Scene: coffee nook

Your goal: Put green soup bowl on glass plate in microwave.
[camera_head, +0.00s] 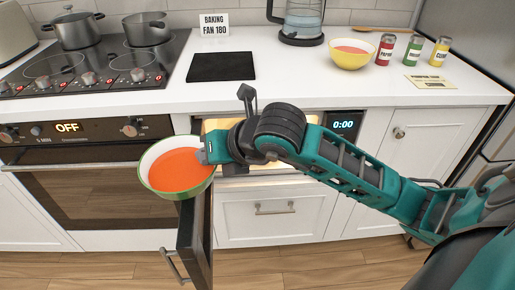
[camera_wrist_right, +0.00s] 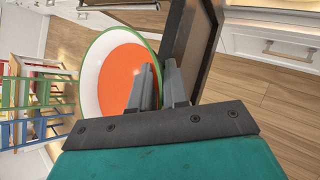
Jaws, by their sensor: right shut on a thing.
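The green soup bowl (camera_head: 176,190) has a green rim and a white inside, with orange soup in it. My right gripper (camera_head: 204,156) is shut on the right side of its rim and holds it in the air. In the right wrist view the bowl (camera_wrist_right: 93,52) looks tilted by the camera angle, with the fingers (camera_wrist_right: 160,88) at its edge. The microwave (camera_head: 213,125) is under the counter, its lit inside partly hidden by my right arm. Its door (camera_head: 197,235) stands open toward me, close below and behind the bowl. The glass plate is hidden. My left gripper is not in view.
The oven (camera_head: 85,180) is left of the microwave and its panel reads OFF. The microwave display (camera_head: 343,124) reads 0:00.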

